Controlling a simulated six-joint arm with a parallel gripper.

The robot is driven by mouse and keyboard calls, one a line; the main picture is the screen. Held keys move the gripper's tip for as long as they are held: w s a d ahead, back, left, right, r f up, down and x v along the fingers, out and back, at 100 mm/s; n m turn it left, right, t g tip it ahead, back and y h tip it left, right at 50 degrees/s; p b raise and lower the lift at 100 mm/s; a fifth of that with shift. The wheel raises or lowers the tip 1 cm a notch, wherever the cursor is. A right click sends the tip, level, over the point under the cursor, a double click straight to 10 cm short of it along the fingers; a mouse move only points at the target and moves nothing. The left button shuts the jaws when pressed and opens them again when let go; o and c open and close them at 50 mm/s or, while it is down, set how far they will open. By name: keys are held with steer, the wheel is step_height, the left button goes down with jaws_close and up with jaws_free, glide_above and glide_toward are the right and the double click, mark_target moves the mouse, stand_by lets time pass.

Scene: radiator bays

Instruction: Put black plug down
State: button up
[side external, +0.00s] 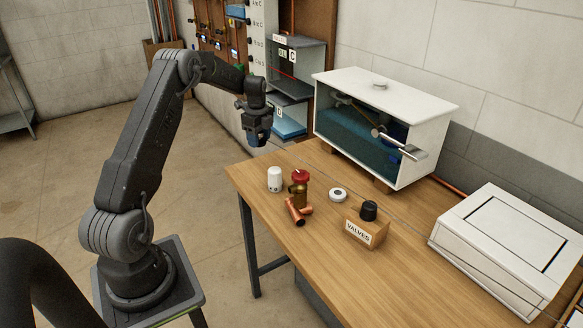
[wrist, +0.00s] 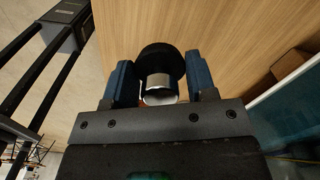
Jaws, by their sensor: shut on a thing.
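My gripper (side external: 257,142) hangs in the air by the far left corner of the table. In the wrist view its two blue fingers (wrist: 162,82) are shut on the black plug (wrist: 160,59). The plug shows a round black end and a shiny silver collar between the fingers. In the side external view the plug is hidden or too dark to tell from the gripper. The wooden table (side external: 330,270) is below and to the right of my gripper.
A wooden block labelled VALVES (side external: 365,233) carries a black cap (side external: 369,210). A white bottle (side external: 274,179), a red-topped brass valve (side external: 299,188), copper fittings (side external: 296,210) and a white disc (side external: 338,194) stand nearby. An open white cabinet (side external: 385,90) is behind. The front table is clear.

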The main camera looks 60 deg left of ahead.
glide_above(292, 169)
steer(key=f, duration=0.6)
steer(key=shift+s+f, duration=0.1)
steer(key=shift+s, duration=0.1)
steer(key=shift+f, duration=2)
steer(key=shift+f, duration=0.15)
steer(key=o, duration=0.9)
